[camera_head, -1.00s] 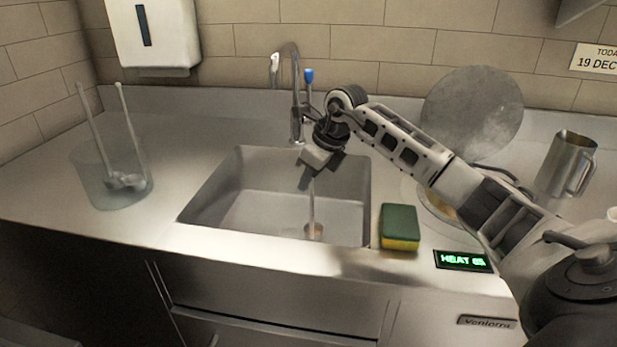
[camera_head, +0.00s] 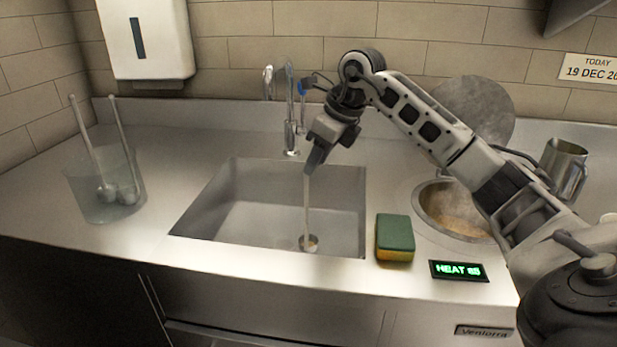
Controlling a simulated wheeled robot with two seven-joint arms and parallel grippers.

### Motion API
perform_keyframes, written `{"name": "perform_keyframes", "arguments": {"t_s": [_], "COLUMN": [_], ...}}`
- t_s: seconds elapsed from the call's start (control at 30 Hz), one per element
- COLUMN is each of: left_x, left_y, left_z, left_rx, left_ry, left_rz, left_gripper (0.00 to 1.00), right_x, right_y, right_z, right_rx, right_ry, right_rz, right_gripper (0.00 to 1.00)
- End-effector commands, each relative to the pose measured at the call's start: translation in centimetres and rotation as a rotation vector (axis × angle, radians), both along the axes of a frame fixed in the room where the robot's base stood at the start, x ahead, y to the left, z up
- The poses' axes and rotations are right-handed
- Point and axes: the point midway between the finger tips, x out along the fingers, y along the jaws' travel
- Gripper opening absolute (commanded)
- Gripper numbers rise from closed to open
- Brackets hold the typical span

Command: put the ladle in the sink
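My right gripper (camera_head: 314,166) is over the back part of the sink, pointing down, with its fingers shut on the top of a ladle's handle. The ladle (camera_head: 307,208) hangs nearly upright, with its small bowl (camera_head: 309,243) low at the front of the sink (camera_head: 215,222). I cannot tell whether the bowl touches the sink's floor or front wall. My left gripper is out of view.
A clear container (camera_head: 85,195) with two more ladles stands at the left. A tap (camera_head: 290,125) rises behind the sink. A sponge (camera_head: 395,236), a heat display (camera_head: 458,270), a sauce well (camera_head: 432,208), a round lid (camera_head: 480,105) and a metal jug (camera_head: 563,168) are at the right.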

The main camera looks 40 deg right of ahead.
Motion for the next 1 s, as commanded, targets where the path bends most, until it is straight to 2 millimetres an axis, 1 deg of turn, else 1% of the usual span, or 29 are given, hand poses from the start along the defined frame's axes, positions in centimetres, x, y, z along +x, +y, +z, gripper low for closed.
{"name": "perform_keyframes", "arguments": {"t_s": [0.03,0.1,0.27,0.9,1.0], "left_x": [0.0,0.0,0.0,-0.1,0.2], "left_y": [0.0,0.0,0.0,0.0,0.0], "left_z": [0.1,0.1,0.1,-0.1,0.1], "left_rx": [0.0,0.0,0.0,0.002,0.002], "left_ry": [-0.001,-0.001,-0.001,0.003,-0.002], "left_rz": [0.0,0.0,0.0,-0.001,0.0], "left_gripper": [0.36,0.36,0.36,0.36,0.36], "right_x": [-0.3,-0.6,-1.1,-1.1,-1.1], "right_y": [-0.2,-0.3,-0.4,-0.4,-0.4], "right_z": [0.9,1.7,2.7,2.8,2.8], "right_rx": [-0.001,-0.001,0.0,0.0,0.0], "right_ry": [-0.003,-0.001,0.0,0.001,0.001], "right_rz": [0.0,0.001,0.001,0.0,0.0], "right_gripper": [0.34,0.34,0.34,0.34,0.34]}}
